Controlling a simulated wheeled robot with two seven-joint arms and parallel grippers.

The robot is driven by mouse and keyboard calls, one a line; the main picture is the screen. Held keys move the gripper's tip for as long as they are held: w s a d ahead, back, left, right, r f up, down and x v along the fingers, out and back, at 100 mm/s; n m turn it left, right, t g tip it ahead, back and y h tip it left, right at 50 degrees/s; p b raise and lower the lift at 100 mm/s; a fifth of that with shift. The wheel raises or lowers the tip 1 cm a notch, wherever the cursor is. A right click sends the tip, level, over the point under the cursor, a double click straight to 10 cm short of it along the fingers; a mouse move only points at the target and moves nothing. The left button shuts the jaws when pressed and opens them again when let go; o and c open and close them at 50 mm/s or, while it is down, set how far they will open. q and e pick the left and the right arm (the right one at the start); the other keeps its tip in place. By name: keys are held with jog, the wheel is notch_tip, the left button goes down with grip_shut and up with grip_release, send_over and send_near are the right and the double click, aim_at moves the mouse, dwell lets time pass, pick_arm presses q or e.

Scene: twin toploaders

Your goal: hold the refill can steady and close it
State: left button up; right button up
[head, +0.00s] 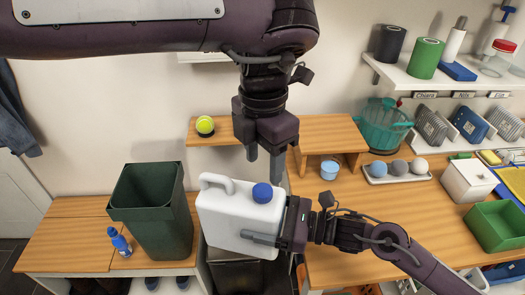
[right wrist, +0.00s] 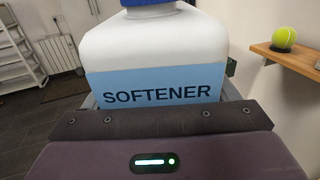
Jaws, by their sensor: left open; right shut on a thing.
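The white refill can (head: 233,215) is upright, with a handle at its upper left and a blue cap (head: 262,193) on top at the right. In the right wrist view the can (right wrist: 155,50) fills the middle, with a blue label reading SOFTENER. My right gripper (head: 268,238) is shut on the can's body from the right side. My left gripper (head: 263,160) is open and empty, pointing down just above the cap, apart from it. In the right wrist view only the lower edge of the cap (right wrist: 147,3) shows. How tightly the cap sits cannot be told.
A dark green bin (head: 150,210) and a blue bottle (head: 119,242) stand left of the can. A small shelf with a tennis ball (head: 205,125) is behind it.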

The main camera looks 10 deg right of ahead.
aim_at(262, 190)
pick_arm(q)
jog(key=n, duration=0.6)
jog(key=shift+r+n, duration=0.3)
jog(key=shift+r, duration=0.1)
jog(key=n, duration=0.5)
jog(key=shift+a+r, duration=0.1)
jog(key=shift+r, duration=0.15)
jog(key=shift+f, duration=4.05)
jog(key=c, duration=1)
jog(key=o, duration=1.2)
jog(key=shift+c, duration=0.2)
